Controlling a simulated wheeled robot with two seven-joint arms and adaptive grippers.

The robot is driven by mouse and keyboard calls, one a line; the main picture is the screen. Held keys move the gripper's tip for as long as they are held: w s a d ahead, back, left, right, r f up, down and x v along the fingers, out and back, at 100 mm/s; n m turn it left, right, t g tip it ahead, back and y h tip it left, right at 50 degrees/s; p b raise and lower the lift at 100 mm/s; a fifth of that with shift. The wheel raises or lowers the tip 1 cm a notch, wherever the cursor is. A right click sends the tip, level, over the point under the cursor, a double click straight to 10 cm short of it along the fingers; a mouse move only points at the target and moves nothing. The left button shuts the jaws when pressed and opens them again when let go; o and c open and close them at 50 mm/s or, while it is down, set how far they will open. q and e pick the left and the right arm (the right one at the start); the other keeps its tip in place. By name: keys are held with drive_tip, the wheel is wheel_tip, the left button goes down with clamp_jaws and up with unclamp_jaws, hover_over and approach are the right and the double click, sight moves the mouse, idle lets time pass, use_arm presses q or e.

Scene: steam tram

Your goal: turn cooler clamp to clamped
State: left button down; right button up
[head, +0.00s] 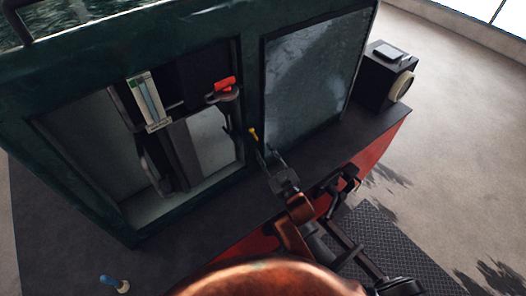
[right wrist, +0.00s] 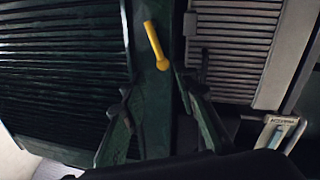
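A small yellow lever (head: 253,133), which looks like the cooler clamp handle, sits on the dark green post between the two openings in the head view. In the right wrist view the yellow lever (right wrist: 155,45) leans up and left from a rounded end on the green post. My right gripper (head: 268,157) is just below it in the head view, apart from it. In the right wrist view my right gripper (right wrist: 156,88) has its fingers spread, with nothing between them and the lever beyond the tips. My left gripper is not in view.
A red-handled lever (head: 224,85) and a gauge (head: 148,101) are in the left opening. A glazed panel (head: 312,80) is right of the post. A black lamp box (head: 385,75) stands on the deck. A blue-handled item (head: 112,284) is at lower left.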

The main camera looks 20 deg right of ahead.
idle(0.3)
drive_tip(key=v, duration=1.1)
drive_tip(key=shift+s, duration=0.4)
